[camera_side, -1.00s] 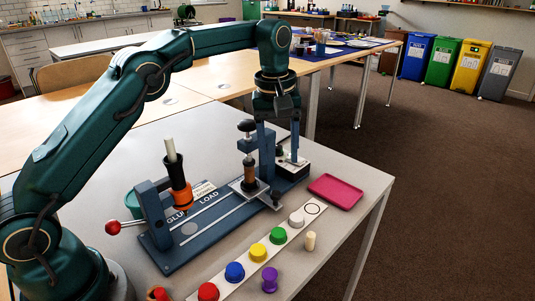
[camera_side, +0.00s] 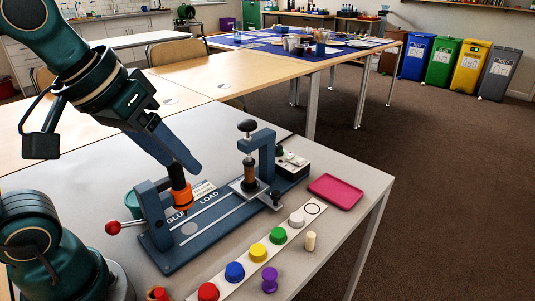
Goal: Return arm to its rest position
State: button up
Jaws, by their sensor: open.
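My gripper (camera_side: 184,164) hangs at the left of the side view, tilted with its fingers pointing down to the right. It is open, and no object shows between the fingers. The fingers overlap the upper part of the orange holder (camera_side: 181,197) on the blue jig (camera_side: 160,239) in the picture. I cannot tell how near they are to it. The pale stick and most of the black collar above the orange part are hidden behind the gripper.
The jig's clamp (camera_side: 250,170) and a small white box (camera_side: 292,164) stand to the right. A pink tray (camera_side: 336,191) lies near the table's right edge. Red, blue (camera_side: 234,271), yellow, green and white caps sit on a white strip. A purple peg (camera_side: 269,279) and cream peg (camera_side: 310,241) stand nearby.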

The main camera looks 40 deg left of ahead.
jog(key=shift+s+f+m, duration=0.45)
jog(key=shift+f+m, duration=0.1)
jog(key=shift+f, duration=0.3)
jog(key=shift+s+f+m, duration=0.45)
jog(key=shift+f+m, duration=0.05)
jog(key=shift+f, duration=0.3)
jog(key=shift+s+f+m, duration=0.45)
jog(key=shift+f+m, duration=0.1)
jog(key=shift+f, duration=0.3)
